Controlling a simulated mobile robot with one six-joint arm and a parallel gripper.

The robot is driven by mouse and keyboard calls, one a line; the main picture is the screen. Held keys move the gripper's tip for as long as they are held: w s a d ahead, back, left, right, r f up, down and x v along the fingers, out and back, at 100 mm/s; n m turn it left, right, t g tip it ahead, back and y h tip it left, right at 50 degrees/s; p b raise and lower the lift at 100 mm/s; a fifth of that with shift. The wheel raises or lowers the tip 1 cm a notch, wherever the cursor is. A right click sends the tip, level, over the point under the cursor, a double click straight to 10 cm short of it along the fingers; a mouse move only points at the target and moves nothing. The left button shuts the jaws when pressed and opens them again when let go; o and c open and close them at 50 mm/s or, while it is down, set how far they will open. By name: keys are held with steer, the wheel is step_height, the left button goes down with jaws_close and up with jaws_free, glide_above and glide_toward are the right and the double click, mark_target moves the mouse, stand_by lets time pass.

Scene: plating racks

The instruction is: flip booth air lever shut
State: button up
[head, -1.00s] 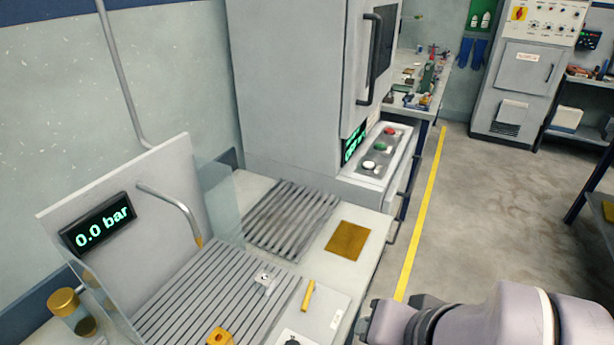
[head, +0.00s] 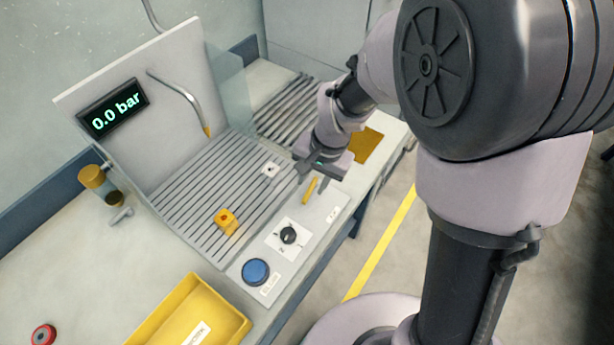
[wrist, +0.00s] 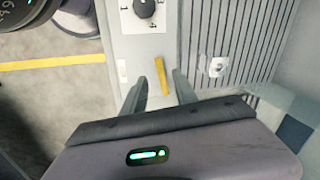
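The air lever is a slim yellow bar (head: 309,190) on the pale panel strip at the front of the slatted booth bed. It also shows in the wrist view (wrist: 161,76), upright in the picture. My gripper (head: 313,181) is above the strip, close to the lever. In the wrist view my gripper's two dark fingers (wrist: 160,88) are apart, with the lever's near end between their tips in the picture. I cannot tell whether either finger touches it. A pressure display (head: 112,108) reads 0.0 bar.
A black knob (head: 288,235) and a blue button (head: 255,271) share the strip. A yellow block (head: 226,220) and a small pale piece (head: 270,170) are on the slats. A yellow bin (head: 190,315) stands at the front. A bent nozzle pipe (head: 180,92) overhangs the slats.

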mark_target(307, 197)
steer(key=f, duration=0.2)
steer(key=f+b, duration=0.1)
steer(key=f, duration=0.1)
steer(key=a+f, duration=0.1)
steer(key=f, duration=0.1)
steer(key=shift+w+b, duration=0.25)
steer(key=shift+b, duration=0.1)
jaws_close()
stand_by(0.9)
